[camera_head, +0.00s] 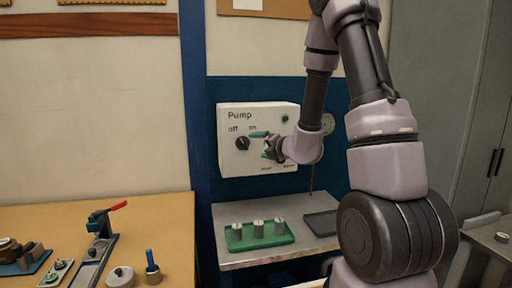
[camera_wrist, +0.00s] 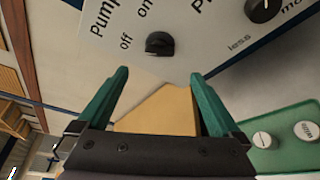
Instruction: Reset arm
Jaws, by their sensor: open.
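My gripper (camera_head: 268,144) is in front of the white pump panel (camera_head: 234,168), at the end of my raised arm. In the wrist view my gripper (camera_wrist: 158,78) shows two green fingers spread apart with nothing between them. The panel (camera_wrist: 190,50) carries a black knob (camera_wrist: 160,44) by the words "off" and "on", beyond the fingertips and apart from them. This knob also shows in the head view (camera_head: 243,143), left of my gripper. A second black knob (camera_wrist: 262,8) is by "less". My gripper hides part of the panel's lower right in the head view.
A metal shelf (camera_head: 225,212) below the panel bears a green tray (camera_head: 236,245) with several small cylinders and a dark tray (camera_head: 322,223). A wooden table (camera_head: 150,215) at left holds a red-handled tool (camera_head: 100,225) and small parts. A grey cabinet (camera_head: 440,100) stands at right.

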